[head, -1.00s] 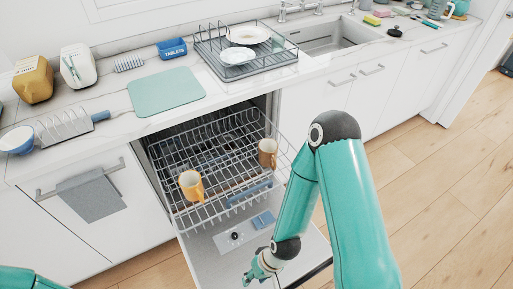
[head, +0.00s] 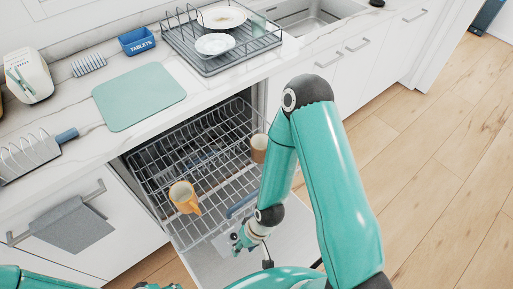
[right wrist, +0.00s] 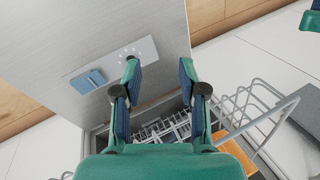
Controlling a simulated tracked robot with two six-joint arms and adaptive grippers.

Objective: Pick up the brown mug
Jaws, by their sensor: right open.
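The brown mug (head: 258,148) stands in the pulled-out dishwasher rack, at its right side in the head view. My right arm hides part of it. My right gripper (head: 238,241) is over the open dishwasher door, nearer the front than the mug and apart from it. In the right wrist view my right gripper (right wrist: 159,78) has its fingers spread with nothing between them. A brownish-orange patch shows behind the right finger there; I cannot tell which thing it is.
A yellow-orange mug (head: 184,196) stands in the same wire rack (head: 160,165), left of the brown one. The dishwasher door (head: 212,262) is folded down. A dish rack with plates (head: 215,43) and a green mat (head: 138,98) are on the counter. Floor at right is clear.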

